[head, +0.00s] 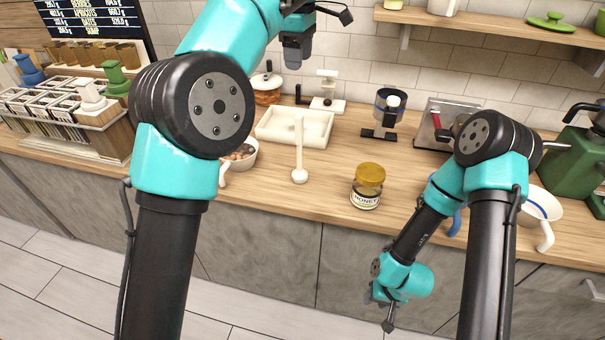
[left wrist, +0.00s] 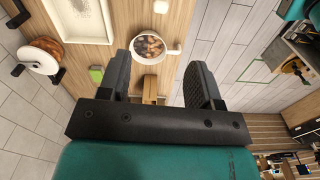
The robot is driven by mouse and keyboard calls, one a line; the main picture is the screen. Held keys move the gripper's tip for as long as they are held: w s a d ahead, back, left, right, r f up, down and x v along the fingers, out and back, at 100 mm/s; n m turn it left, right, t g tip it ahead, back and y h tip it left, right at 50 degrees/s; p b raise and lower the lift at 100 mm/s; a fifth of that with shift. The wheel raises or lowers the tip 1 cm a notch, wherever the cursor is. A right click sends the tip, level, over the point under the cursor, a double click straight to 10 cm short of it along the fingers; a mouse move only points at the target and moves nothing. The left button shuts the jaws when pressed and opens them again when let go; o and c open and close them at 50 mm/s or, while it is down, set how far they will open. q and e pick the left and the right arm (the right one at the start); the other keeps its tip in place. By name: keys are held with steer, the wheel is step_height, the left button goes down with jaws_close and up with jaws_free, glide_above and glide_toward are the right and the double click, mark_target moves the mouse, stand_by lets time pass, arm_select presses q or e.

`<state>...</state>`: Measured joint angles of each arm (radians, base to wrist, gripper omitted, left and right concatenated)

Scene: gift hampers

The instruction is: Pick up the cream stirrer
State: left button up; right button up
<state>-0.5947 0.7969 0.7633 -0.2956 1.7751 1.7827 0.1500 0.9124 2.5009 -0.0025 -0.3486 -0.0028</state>
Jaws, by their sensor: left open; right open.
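The cream stirrer (head: 299,150) stands upright on the wooden counter, a thin stick with a round knob at its foot, just in front of a cream tray. A pale rounded piece, probably its foot, shows at the top edge of the left wrist view (left wrist: 161,6). My left gripper (head: 294,58) is high above the back of the counter, open and empty, well apart from the stirrer; its two spread fingers show in the left wrist view (left wrist: 160,85). My right gripper (head: 381,303) hangs low in front of the counter, open and far from the stirrer.
The cream tray (head: 262,125) lies behind the stirrer. A bowl of brown pieces (left wrist: 148,46) is to its left, partly behind my left arm. A honey jar (head: 368,186) stands to its right. The counter directly around the stirrer's right side is clear.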

mark_target(299, 115)
arm_select(q)
steer(key=shift+f, duration=0.15)
step_height(299, 115, down, 12)
stand_by(0.7)
steer(key=shift+f, duration=2.6)
steer(key=shift+c, duration=0.3)
jaws_close()
